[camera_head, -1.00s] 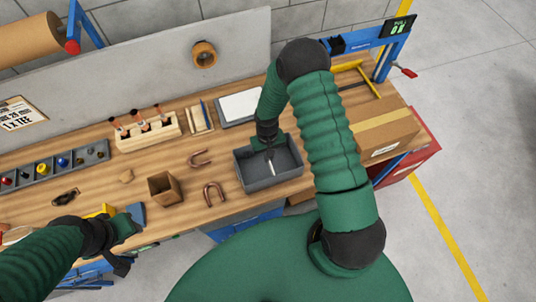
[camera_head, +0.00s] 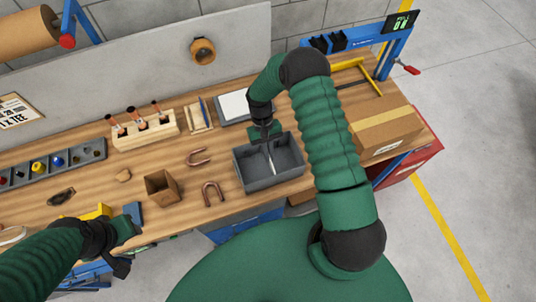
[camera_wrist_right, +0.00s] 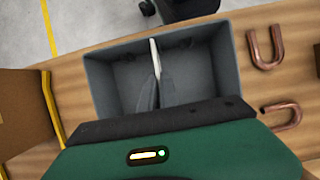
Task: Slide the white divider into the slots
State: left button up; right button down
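The white divider (camera_head: 271,160) shows edge-on as a thin strip inside the grey box (camera_head: 251,184), near its middle. My right gripper (camera_head: 267,141) is over the back part of the box. In the right wrist view its two fingers (camera_wrist_right: 155,93) are closed around the near end of the divider (camera_wrist_right: 155,58), which runs toward the far wall of the box (camera_wrist_right: 226,66). I cannot tell whether the divider's ends are in the slots. My left gripper (camera_head: 128,226) is at the table's front left edge; its fingers are not clear.
A brown open box (camera_head: 162,188) and copper U-bends (camera_head: 212,194) lie left of the grey box. A wooden rack (camera_head: 146,134) and a white-topped tray (camera_head: 234,105) stand behind. A cardboard box (camera_head: 385,130) is to the right. Bare tabletop lies between the smaller things.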

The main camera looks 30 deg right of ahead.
jog(key=shift+f+g+b, duration=0.1)
jog(key=shift+g+b, duration=0.2)
jog(key=shift+s, duration=0.1)
dwell(0.3)
jog(key=shift+b, duration=0.3)
jog(key=shift+f+g+y+b, duration=0.1)
jog(key=shift+g+y+b, duration=0.3)
jog(key=shift+g+b, duration=1.4)
jog(key=shift+b, duration=1.5)
jog(key=shift+r, duration=0.2)
jog(key=shift+f+b, duration=0.15)
jog(key=shift+b, duration=0.2)
